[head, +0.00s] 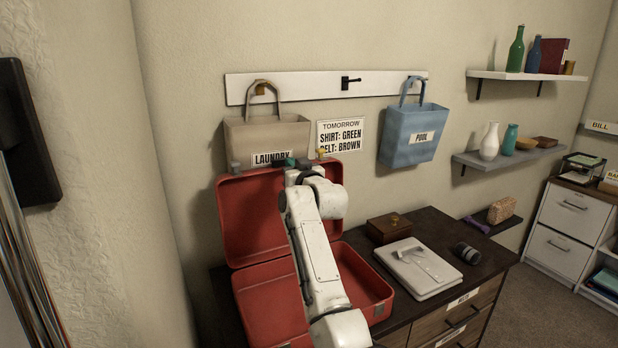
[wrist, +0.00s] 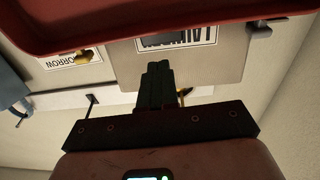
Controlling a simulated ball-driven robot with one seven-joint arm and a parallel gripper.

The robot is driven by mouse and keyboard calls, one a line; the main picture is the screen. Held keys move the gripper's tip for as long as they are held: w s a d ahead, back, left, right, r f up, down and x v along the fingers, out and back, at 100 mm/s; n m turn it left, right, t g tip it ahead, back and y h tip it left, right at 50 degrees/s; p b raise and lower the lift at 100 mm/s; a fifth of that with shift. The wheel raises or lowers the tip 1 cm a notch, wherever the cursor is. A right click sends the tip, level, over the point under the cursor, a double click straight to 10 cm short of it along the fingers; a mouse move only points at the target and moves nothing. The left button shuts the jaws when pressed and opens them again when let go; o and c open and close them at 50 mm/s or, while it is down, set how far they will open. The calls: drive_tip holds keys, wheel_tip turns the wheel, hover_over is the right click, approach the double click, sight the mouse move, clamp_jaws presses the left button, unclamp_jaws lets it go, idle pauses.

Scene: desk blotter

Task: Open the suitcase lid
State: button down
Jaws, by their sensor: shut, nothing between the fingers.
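The red suitcase (head: 365,283) lies on the dark desk with its lid (head: 243,222) raised, standing about upright at the back near the wall. My arm crosses in front of the lid and the suitcase's inside, hiding their middle. My gripper (wrist: 157,82) is shut and empty in the wrist view, with its dark fingers together. The lid's red edge also spans the top of the wrist view (wrist: 150,35). In the head view my gripper is at the lid's top edge, below the laundry bag; I cannot tell whether it touches the lid.
A beige laundry bag (head: 240,137) and a blue bag (head: 412,143) hang from a white wall rail (head: 310,85). Right of the suitcase are a wooden box (head: 390,227), a white folded item (head: 417,268) and a dark cylinder (head: 467,253). Wall shelves (head: 525,76) hang at right.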

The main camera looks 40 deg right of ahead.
drive_tip(key=b+v, duration=0.1)
drive_tip(key=v, duration=0.8)
drive_tip(key=shift+s+r+b, duration=0.2)
drive_tip(key=shift+r+b, duration=0.1)
drive_tip(key=shift+r, duration=0.1)
drive_tip(key=shift+f, duration=0.1)
drive_tip(key=s+a+f+n+g+y, duration=0.1)
drive_tip(key=s+a+f+g, duration=0.3)
drive_tip(key=f, duration=0.5)
drive_tip(key=s+a+f+g+y, duration=0.1)
drive_tip(key=s+a+f+y, duration=0.15)
drive_tip(key=s+f, duration=0.5)
drive_tip(key=s+a+f+n+g+y, duration=0.1)
drive_tip(key=s+a+f+g, duration=0.25)
drive_tip(key=f, duration=0.75)
drive_tip(key=s+a+f+g, duration=0.2)
drive_tip(key=s+a+f, duration=0.1)
drive_tip(key=s, duration=0.7)
drive_tip(key=s+a+f+g+y, duration=0.1)
drive_tip(key=s+a+f+g, duration=0.2)
drive_tip(key=s, duration=0.7)
drive_tip(key=s+a+f+n+g, duration=0.1)
drive_tip(key=s+a+f+g, duration=0.2)
drive_tip(key=s+f, duration=0.3)
drive_tip(key=s+a, duration=0.1)
drive_tip(key=s, duration=0.3)
drive_tip(key=shift+s+f, duration=0.15)
drive_tip(key=shift+s, duration=0.2)
